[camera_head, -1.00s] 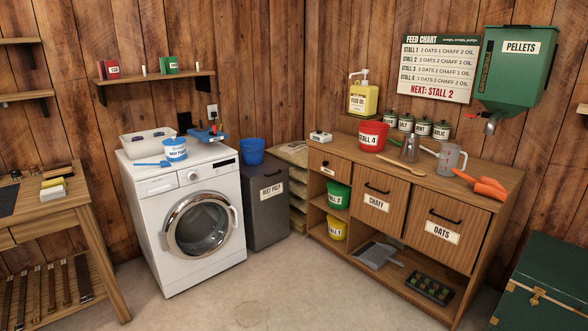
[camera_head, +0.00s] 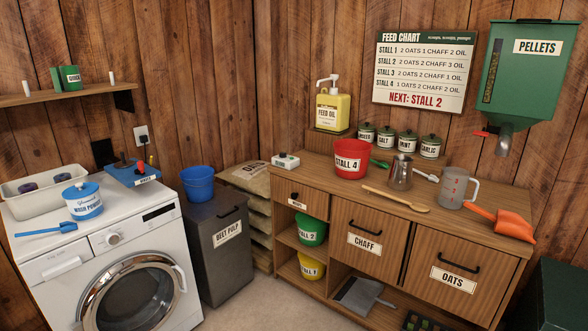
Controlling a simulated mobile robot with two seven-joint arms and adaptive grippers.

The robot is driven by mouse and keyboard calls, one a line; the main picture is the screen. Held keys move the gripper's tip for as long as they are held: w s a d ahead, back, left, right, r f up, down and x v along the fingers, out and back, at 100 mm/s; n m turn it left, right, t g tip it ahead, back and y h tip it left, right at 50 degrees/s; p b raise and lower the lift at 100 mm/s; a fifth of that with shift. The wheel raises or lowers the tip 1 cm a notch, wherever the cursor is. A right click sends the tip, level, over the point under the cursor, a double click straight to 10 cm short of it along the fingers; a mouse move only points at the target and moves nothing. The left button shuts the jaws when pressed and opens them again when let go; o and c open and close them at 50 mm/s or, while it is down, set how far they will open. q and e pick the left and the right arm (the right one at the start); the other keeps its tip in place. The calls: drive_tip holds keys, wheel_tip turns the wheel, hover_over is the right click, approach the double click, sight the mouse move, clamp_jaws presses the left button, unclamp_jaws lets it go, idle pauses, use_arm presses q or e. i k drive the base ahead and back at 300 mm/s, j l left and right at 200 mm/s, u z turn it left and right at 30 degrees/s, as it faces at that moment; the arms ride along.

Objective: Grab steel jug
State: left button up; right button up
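The steel jug (camera_head: 400,173) is a small grey metal vessel standing upright on the wooden feed counter (camera_head: 345,187). It stands between the red STALL 4 bucket (camera_head: 351,158) on its left and a clear measuring jug (camera_head: 456,188) on its right. A light-coloured handle or utensil end (camera_head: 427,177) shows just to its right; I cannot tell whether it belongs to the jug. Neither of my grippers shows in the head view.
A wooden spoon (camera_head: 396,199) lies in front of the steel jug, and an orange scoop (camera_head: 506,222) lies at the counter's right. Several green canisters (camera_head: 407,144) stand behind. The washing machine (camera_head: 92,239) and beet pulp bin (camera_head: 222,246) stand left of the counter.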

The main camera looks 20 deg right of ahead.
sight(399, 176)
drive_tip(key=i+z, duration=0.15)
drive_tip(key=i, duration=0.3)
drive_tip(key=i+j+z, duration=0.2)
drive_tip(key=i, duration=0.25)
drive_tip(key=i+j+z, duration=0.15)
drive_tip(key=i, duration=0.25)
